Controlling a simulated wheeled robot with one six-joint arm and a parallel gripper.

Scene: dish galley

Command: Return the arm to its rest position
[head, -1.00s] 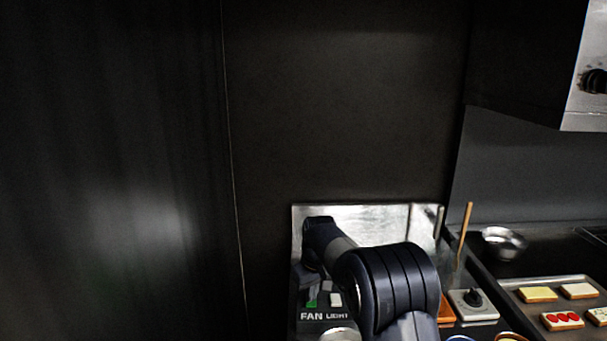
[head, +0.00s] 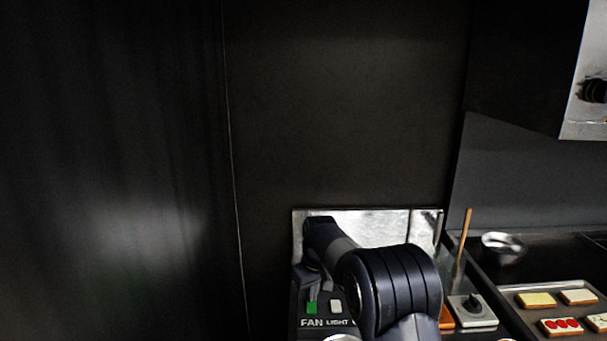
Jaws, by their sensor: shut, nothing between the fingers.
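My arm (head: 395,285) reaches up from the bottom of the head view and bends left over a panel with switches. My gripper (head: 314,286) points down at the arm's far end, small and dark, just above the panel. Its fingers look closed with nothing held. The panel (head: 342,322) carries the labels FAN and LIGHT. A green switch (head: 311,308) sits above FAN and a pale switch (head: 336,306) above LIGHT. I cannot tell whether the gripper touches the green switch. My arm hides the panel's right part.
A shiny metal plate (head: 385,222) stands behind the arm. To the right are a grey box with a black knob (head: 473,309), a wooden stick (head: 462,243), a metal bowl (head: 501,245) and a tray (head: 516,295) of topped slices. A hood (head: 588,125) hangs upper right. Dark walls fill the left.

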